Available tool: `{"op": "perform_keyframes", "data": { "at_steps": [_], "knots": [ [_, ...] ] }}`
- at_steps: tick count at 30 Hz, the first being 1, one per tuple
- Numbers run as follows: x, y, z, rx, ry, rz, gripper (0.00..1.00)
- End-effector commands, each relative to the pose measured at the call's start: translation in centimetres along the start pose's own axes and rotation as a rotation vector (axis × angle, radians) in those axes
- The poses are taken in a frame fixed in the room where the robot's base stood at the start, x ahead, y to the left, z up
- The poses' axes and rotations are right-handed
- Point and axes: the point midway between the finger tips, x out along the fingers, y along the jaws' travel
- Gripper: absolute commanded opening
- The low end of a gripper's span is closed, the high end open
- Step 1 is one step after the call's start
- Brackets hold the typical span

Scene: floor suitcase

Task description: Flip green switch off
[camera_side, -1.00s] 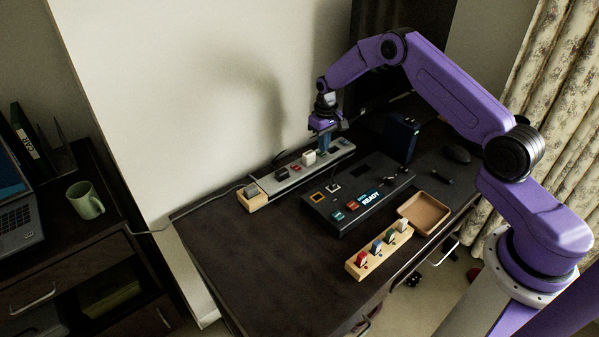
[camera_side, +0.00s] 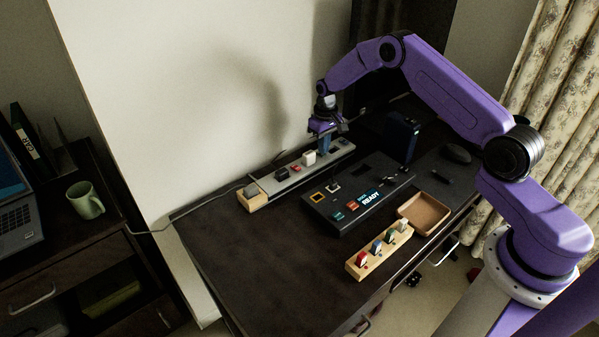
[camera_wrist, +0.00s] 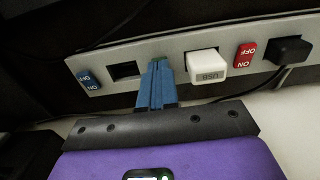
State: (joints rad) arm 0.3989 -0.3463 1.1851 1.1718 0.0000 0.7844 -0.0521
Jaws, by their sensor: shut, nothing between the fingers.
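A grey power strip (camera_side: 325,154) lies along the back of the dark desk, against the wall. It also shows in the wrist view (camera_wrist: 120,55). My gripper (camera_side: 325,150) is over the strip, pointing down. In the wrist view its blue fingers (camera_wrist: 158,66) are closed together, with nothing between them. A small bit of the green switch (camera_wrist: 160,59) shows at the fingertips; the fingers hide most of it, so I cannot tell its position. It sits between an empty socket (camera_wrist: 126,71) and a white USB plug (camera_wrist: 208,64).
On the strip are a blue switch (camera_wrist: 90,80), a red switch (camera_wrist: 245,55) and a black plug (camera_wrist: 290,50). In front lie a black panel reading READY (camera_side: 345,208), a brown tray (camera_side: 424,213) and a wooden block with coloured pieces (camera_side: 357,272). The desk's left front is clear.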

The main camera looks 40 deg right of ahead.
Motion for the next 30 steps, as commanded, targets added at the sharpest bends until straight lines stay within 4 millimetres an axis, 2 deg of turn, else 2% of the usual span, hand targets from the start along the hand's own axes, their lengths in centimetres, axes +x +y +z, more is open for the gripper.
{"op": "perform_keyframes", "data": {
  "at_steps": [25,30],
  "knots": [
    [1.1,0.0,0.0,0.0,0.0,0.0,0.0],
    [0.8,0.0,0.0,0.0,0.001,0.0,0.0]
  ]
}}
